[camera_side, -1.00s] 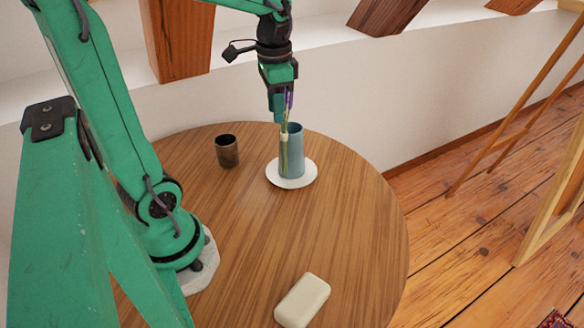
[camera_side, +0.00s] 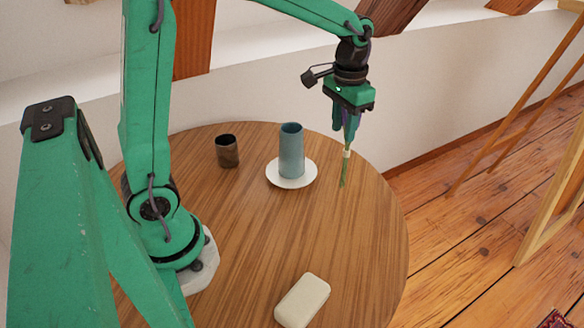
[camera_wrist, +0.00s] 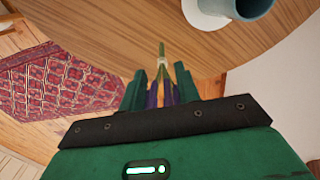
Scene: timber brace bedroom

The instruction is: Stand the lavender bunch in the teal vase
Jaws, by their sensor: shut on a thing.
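The teal vase (camera_side: 291,152) stands upright on a white saucer (camera_side: 280,183) toward the back of the round table. Its rim also shows at the top of the wrist view (camera_wrist: 250,8). My gripper (camera_side: 344,128) is to the right of the vase and apart from it. It is shut on the lavender bunch (camera_side: 346,160), whose green stems hang down with a pale band around them. In the wrist view the stems (camera_wrist: 162,52) point away from the jaws (camera_wrist: 160,92), and the purple heads are between the fingers, partly hidden.
A dark cup (camera_side: 227,152) stands left of the vase. A cream soap-like block (camera_side: 302,300) lies near the table's front. The wooden table (camera_side: 250,240) is clear between them. Its right edge is near the bunch. A patterned red rug (camera_wrist: 60,80) lies on the floor.

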